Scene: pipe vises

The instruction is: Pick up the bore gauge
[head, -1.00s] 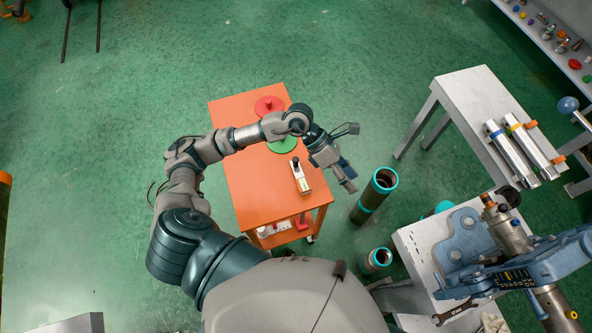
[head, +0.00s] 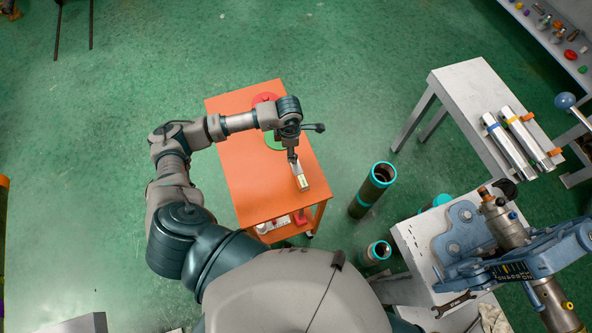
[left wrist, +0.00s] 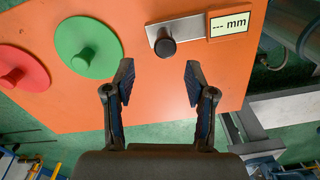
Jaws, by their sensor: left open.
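The bore gauge (head: 302,179) lies on the orange cart top near its right edge in the head view; my left wrist partly covers its far end. In the left wrist view the gauge (left wrist: 187,33) is a grey bar with a black knob (left wrist: 165,47) and a display reading "--- mm" (left wrist: 229,23). My left gripper (left wrist: 157,80) is open and empty, with the knob ahead of and between its two fingers, apart from them. In the head view my left gripper (head: 292,156) points down over the cart and its fingers are mostly hidden. My right gripper is not in view.
On the orange cart (head: 235,175) lie a red disc (left wrist: 22,68) and a green disc (left wrist: 88,47), both knobbed. Dark pipes with teal rims (head: 372,188) stand right of the cart. A grey table (head: 460,85) and a blue pipe vise (head: 490,240) are farther right.

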